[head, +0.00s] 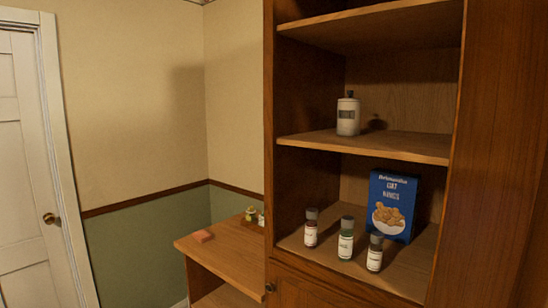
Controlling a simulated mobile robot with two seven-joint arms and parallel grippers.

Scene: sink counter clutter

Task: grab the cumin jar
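Three small spice jars stand upright in a row on the lower open shelf of the wooden cabinet. The left jar (311,228) has a grey cap, reddish-brown contents and a white label. The middle jar (346,240) looks green with a white label. The right jar (375,253) looks dark brown with a pale label. The labels are too small to read, so I cannot tell which one is cumin. Neither of my grippers is in view.
A blue food box (391,205) stands behind the jars. A white bottle (348,115) stands on the shelf above. The cabinet's side walls bound the shelf. A white door (25,180) is far left.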

